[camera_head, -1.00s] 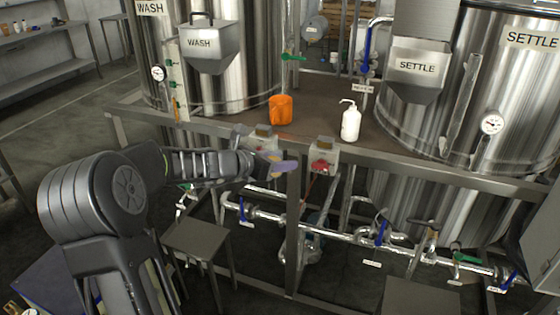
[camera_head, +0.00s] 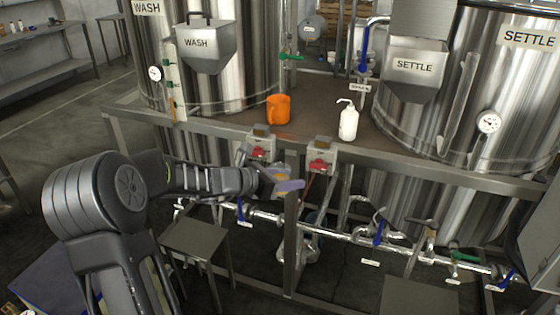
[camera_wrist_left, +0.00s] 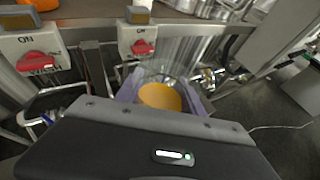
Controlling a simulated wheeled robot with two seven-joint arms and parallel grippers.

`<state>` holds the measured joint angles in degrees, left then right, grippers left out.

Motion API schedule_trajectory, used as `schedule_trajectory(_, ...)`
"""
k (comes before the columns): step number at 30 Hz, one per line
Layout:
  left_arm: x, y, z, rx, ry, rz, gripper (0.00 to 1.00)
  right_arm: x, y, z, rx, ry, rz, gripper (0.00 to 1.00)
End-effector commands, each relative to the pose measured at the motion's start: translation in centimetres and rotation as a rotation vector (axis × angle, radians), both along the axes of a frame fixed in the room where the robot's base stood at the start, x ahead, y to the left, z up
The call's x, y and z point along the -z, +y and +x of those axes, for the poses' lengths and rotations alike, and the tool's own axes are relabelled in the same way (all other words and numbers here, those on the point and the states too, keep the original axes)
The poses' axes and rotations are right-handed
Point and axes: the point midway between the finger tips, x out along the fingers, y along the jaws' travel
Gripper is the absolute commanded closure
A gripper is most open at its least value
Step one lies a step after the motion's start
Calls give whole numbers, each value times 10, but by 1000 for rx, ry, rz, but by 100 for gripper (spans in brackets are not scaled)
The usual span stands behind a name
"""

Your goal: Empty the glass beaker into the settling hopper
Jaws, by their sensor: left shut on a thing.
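The settling hopper (camera_head: 415,72) is a grey metal box marked SETTLE on the front of the right tank, its lid raised. My left gripper (camera_head: 285,182) is in front of the platform edge, left of the hopper and lower than it. It is shut on the glass beaker (camera_wrist_left: 160,97), which holds something orange-yellow. In the left wrist view, the gripper's purple fingers (camera_wrist_left: 163,98) are on either side of the beaker. In the head view the beaker is small and mostly hidden by the gripper. My right gripper is not in view.
Two switch boxes with red knobs, one left (camera_head: 262,146) and one right (camera_head: 322,156), are on the platform rail close behind the gripper. An orange jug (camera_head: 278,109) and a white wash bottle (camera_head: 348,121) stand on the platform. A WASH hopper (camera_head: 207,48) is at left. Pipes with valves (camera_head: 378,232) run below.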

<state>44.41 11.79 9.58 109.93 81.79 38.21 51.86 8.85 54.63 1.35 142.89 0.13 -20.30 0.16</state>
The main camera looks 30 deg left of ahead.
Motion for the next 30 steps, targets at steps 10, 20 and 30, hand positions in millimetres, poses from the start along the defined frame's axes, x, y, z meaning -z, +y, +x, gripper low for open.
schedule_trajectory(10,87,-138,-70,422,2,-7,99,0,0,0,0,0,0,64)
schedule_trajectory(20,107,-198,-116,614,-3,-1,99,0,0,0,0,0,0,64)
schedule_trajectory(30,107,-198,-116,613,-2,-1,99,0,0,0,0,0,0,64)
